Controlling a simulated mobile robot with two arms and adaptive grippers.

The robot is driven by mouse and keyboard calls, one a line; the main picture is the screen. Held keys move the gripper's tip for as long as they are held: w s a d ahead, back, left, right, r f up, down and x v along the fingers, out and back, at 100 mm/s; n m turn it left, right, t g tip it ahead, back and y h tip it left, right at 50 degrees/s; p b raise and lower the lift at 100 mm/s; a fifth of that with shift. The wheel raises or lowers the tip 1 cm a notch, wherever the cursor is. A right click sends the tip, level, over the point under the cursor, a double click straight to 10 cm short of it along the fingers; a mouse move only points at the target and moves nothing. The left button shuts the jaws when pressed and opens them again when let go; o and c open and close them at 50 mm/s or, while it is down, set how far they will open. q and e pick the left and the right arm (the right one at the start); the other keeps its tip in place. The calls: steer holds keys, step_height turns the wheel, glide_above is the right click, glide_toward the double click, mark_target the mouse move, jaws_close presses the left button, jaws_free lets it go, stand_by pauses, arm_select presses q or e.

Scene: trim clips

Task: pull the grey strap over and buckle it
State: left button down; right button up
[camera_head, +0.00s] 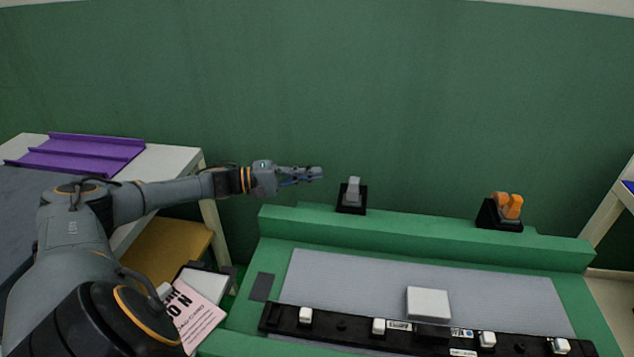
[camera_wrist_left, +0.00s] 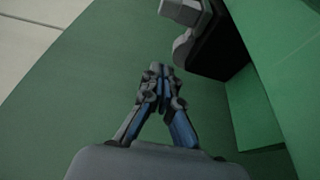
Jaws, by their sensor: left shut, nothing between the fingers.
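A small grey upright piece (camera_head: 353,189) stands in a black base (camera_head: 350,207) on the left part of the green fixture's back ledge. I cannot tell whether it is the strap or part of its buckle. My left gripper (camera_head: 318,173) is shut and empty, just left of the grey piece, apart from it and slightly higher in the picture. In the left wrist view the shut fingertips (camera_wrist_left: 160,70) are below and left of the grey piece (camera_wrist_left: 181,12) and its black base (camera_wrist_left: 212,45). No loose strap or separate buckle is clearly visible. My right gripper is out of view.
An orange piece (camera_head: 509,205) sits in a black base at the ledge's right. A black bar (camera_head: 342,326) with several white clips and a white block (camera_head: 428,302) lie in the green fixture (camera_head: 300,216). A purple tray (camera_head: 80,154) lies on the left table.

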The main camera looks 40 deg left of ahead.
arm_select(q)
steer(key=x, duration=0.7)
steer(key=shift+w+d+b, duration=0.3)
steer(key=shift+b, duration=0.05)
steer(key=shift+s+d+f, duration=0.1)
steer(key=shift+s+d, duration=0.05)
steer(key=shift+d, duration=0.1)
steer(key=shift+s+d, duration=0.4)
steer(key=shift+s, duration=0.35)
steer(key=shift+s+d, duration=0.45)
steer(key=shift+s, duration=0.25)
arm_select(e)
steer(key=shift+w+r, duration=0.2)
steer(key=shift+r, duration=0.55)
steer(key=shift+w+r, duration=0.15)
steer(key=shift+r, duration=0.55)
arm_select(q)
steer(key=shift+s, duration=0.1)
